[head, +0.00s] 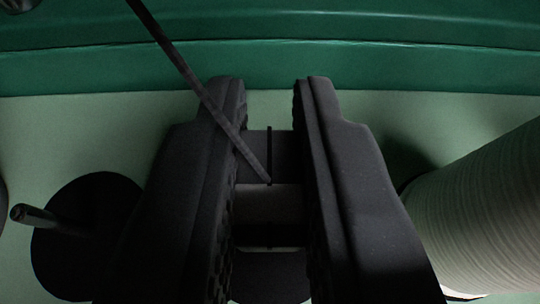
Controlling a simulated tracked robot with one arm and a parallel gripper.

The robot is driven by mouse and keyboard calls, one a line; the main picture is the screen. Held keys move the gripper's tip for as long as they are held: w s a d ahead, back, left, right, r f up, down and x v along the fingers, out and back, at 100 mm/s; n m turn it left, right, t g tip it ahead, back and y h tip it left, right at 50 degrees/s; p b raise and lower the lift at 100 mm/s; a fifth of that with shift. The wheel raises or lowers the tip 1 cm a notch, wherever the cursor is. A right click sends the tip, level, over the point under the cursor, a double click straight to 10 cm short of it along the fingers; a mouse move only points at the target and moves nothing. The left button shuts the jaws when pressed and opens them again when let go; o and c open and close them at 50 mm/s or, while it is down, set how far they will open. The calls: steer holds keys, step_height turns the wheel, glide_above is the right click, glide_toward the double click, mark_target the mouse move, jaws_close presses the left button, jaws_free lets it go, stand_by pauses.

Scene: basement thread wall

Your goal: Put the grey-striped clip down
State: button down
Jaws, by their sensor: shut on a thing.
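My gripper (270,98) is in the lower middle of the head view, its two dark fingers close together. It is shut on the grey-striped clip (268,206), which shows between the fingers as dark and lighter grey bands with a thin black line. The fingers hide the clip's sides. A thin dark rod (176,62) runs from the top edge down across the left finger and ends in front of the clip; I cannot tell whether it is joined to it.
A large pale ribbed thread spool (482,215) stands close on the right. On the left is a black disc (85,265) with a metal peg (38,215) sticking out. A dark green ledge (400,66) crosses the top. The pale green surface (95,130) between is bare in places.

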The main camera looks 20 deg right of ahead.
steer(key=shift+f, duration=0.3)
steer(key=shift+f, duration=0.2)
steer(key=c, duration=1.4)
jaws_free()
steer(key=shift+c, duration=0.2)
